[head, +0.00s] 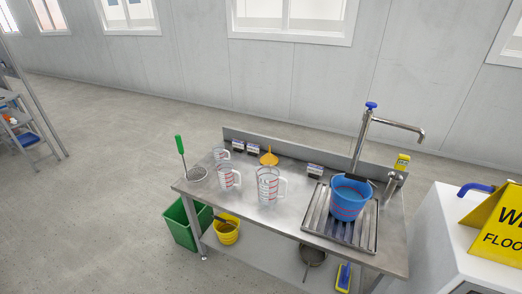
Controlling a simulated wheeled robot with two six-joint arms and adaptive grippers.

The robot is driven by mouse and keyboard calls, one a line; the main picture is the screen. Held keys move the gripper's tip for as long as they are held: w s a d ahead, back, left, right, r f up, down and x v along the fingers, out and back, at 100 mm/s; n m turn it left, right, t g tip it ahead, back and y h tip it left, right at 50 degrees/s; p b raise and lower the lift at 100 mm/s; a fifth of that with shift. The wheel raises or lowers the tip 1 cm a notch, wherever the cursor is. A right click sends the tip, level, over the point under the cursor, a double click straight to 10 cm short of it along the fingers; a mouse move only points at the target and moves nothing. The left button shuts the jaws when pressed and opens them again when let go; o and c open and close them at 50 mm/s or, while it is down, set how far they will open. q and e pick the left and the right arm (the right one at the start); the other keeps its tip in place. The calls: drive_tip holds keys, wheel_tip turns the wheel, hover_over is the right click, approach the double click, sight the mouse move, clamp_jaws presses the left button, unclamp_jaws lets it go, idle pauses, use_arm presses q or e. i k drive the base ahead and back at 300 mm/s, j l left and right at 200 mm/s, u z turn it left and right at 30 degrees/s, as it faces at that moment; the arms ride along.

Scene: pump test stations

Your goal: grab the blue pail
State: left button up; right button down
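The blue pail (348,200) stands upright on the slatted metal drain tray (315,216), at the right part of the steel bench. It has red markings on its side. It sits beneath and in front of a tall metal tap (361,140) with a blue knob. Neither of my grippers is in view, and nothing is holding the pail.
Clear measuring jugs (268,188), an orange funnel (269,157) and a green-handled tool (181,149) are on the bench (288,218). A green bin (181,226) and yellow bucket (227,232) are below. A yellow wet-floor sign (502,228) is at right.

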sight(350, 191)
drive_tip(key=z, duration=1.25)
